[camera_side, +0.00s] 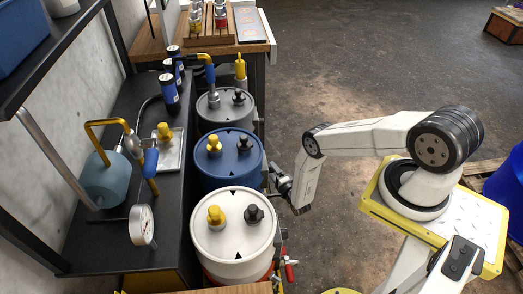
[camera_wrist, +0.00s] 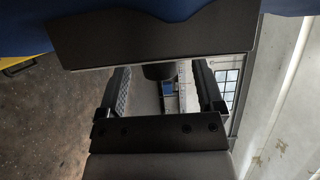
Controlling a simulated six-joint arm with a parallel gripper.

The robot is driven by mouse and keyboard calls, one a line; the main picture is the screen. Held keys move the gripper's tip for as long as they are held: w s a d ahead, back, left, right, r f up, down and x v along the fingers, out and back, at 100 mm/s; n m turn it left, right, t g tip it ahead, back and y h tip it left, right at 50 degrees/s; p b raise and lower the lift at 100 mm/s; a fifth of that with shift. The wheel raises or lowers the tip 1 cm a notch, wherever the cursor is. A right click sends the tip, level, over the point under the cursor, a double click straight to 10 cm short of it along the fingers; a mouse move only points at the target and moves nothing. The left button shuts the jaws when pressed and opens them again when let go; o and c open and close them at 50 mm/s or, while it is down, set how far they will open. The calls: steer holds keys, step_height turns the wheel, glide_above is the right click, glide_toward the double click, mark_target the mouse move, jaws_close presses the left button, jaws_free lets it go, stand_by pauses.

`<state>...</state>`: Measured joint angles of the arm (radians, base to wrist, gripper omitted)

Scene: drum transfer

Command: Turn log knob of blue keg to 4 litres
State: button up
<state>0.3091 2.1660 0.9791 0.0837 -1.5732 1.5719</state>
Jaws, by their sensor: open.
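The blue keg (camera_side: 228,165) stands in the middle of a row of three, with a yellow cap and a black cap on its lid. My gripper (camera_side: 279,181) is at the keg's right side, with its jaws close to the keg wall. In the wrist view my gripper (camera_wrist: 162,92) is open, with a finger at each side. Beyond the fingers a dark panel (camera_wrist: 155,38) spans the top, with blue surface at both upper corners. A dark rounded piece (camera_wrist: 158,72) shows below the panel's edge; I cannot tell whether it is the log knob. No litre marks are readable.
A grey keg (camera_side: 222,110) stands behind the blue one and a white keg (camera_side: 233,232) in front. Red-handled taps (camera_side: 290,264) stick out by the white keg.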

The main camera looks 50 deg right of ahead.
steer(key=shift+w+d, duration=0.25)
steer(key=shift+w, duration=0.3)
jaws_close()
steer(key=shift+n+t, duration=0.4)
steer(key=shift+t, duration=0.3)
jaws_free()
steer(key=shift+s+f, duration=0.1)
